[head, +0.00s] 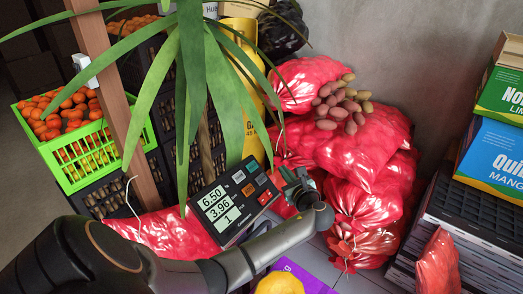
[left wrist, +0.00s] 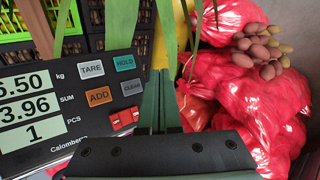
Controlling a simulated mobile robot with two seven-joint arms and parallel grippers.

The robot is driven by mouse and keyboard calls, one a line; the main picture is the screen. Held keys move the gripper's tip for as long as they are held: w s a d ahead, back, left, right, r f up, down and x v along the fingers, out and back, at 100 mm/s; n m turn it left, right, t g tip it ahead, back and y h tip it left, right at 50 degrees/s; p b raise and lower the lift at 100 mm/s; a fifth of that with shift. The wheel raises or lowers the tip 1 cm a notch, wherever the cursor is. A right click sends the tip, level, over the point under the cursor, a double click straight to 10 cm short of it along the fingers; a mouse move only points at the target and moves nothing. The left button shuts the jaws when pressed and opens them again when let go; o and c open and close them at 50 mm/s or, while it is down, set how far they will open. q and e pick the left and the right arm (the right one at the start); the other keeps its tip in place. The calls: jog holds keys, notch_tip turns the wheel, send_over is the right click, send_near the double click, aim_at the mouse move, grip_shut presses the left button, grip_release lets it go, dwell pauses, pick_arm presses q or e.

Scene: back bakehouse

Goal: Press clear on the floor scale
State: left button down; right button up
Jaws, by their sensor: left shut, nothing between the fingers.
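The floor scale's dark display head (head: 225,212) is tilted in the middle of the head view, reading 6.50, 3.96 and 1. In the left wrist view the display head (left wrist: 65,143) fills the left side. The grey clear key (left wrist: 132,87) is below hold and right of add; it also shows in the head view (head: 262,179). My left gripper (head: 285,172) is shut and empty, just right of the keys. In the left wrist view its fingers (left wrist: 160,78) are together, right of clear; contact with the panel cannot be told. My right gripper is out of view.
A red rocker switch (left wrist: 123,119) is below clear. Red net sacks (head: 365,150) pile up on the right, with potatoes on top. A green crate (head: 85,155) of orange fruit stands left. Boxes (head: 490,160) are far right.

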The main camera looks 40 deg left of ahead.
aim_at(263, 175)
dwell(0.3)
pick_arm(q)
jog(key=shift+s+a+f+b, duration=0.2)
jog(key=shift+a+f+b, duration=1.2)
jog(key=shift+f, duration=0.2)
jog(key=shift+s+a+f+b, duration=0.15)
jog(key=shift+a+f+b, duration=1.1)
jog(key=shift+a+f, duration=0.3)
jog(key=shift+f, duration=0.1)
jog(key=shift+a+f, duration=0.1)
jog(key=shift+a+f, duration=0.2)
jog(key=shift+a+f, duration=0.25)
jog(key=shift+f, duration=0.1)
dwell(0.4)
dwell(0.3)
jog(key=shift+d+r+p, duration=0.55)
jog(key=shift+r+p, duration=0.1)
jog(key=shift+p, duration=0.05)
